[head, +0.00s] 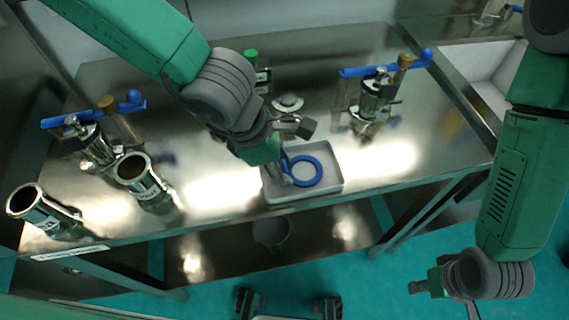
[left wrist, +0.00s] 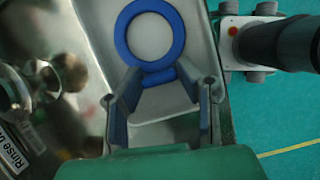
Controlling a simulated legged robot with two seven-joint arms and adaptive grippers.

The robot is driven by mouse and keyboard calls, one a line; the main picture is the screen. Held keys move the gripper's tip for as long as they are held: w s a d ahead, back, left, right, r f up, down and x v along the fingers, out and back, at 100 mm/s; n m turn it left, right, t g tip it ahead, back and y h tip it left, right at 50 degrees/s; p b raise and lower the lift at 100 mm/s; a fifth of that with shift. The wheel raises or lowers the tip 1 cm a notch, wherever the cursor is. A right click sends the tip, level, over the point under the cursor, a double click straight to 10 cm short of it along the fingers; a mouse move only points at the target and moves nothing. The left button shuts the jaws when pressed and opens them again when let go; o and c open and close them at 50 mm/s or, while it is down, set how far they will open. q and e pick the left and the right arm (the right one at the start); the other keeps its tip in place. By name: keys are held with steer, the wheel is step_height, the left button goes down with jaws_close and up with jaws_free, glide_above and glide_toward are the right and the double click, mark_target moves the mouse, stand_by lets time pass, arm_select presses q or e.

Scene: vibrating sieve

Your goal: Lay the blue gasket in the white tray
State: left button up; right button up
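The blue gasket (head: 304,171) is a ring with a short blue grip piece at its near side. It shows inside the outline of the white tray (head: 305,192) on the table; I cannot tell whether it touches the tray floor. In the left wrist view the ring (left wrist: 121,32) is ahead of the fingertips, over the pale tray (left wrist: 160,137). My left gripper (head: 287,178) points down over the tray's left part, its fingertips (left wrist: 159,77) on both sides of the grip piece, seemingly closed on it. My right gripper (head: 415,287) hangs away from the table at lower right, its fingers too small to read.
Metal cylinders (head: 140,182) stand on the table's left. Two clamp fittings with blue bars stand at left (head: 95,115) and right (head: 385,72). A green-capped bottle (head: 251,57) and a round metal part (head: 287,103) are behind the tray. The table right of the tray is clear.

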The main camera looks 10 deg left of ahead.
mark_target(284, 165)
arm_select(q)
steer(key=o, duration=0.4)
steer(key=shift+a, duration=0.55)
steer(key=shift+d+r, duration=0.15)
steer(key=v, duration=0.2)
steer(key=p+v, duration=0.1)
steer(key=v, duration=0.1)
steer(key=d+p+v, duration=0.1)
steer(key=v, duration=0.1)
steer(key=shift+r, duration=0.15)
steer(key=shift+p+v, duration=1.15)
steer(key=shift+v, duration=1.65)
arm_select(e)
steer(key=shift+r, duration=2.15)
arm_select(q)
steer(key=shift+s+a, duration=0.1)
steer(key=shift+a, duration=0.1)
arm_select(e)
steer(key=shift+a, duration=0.1)
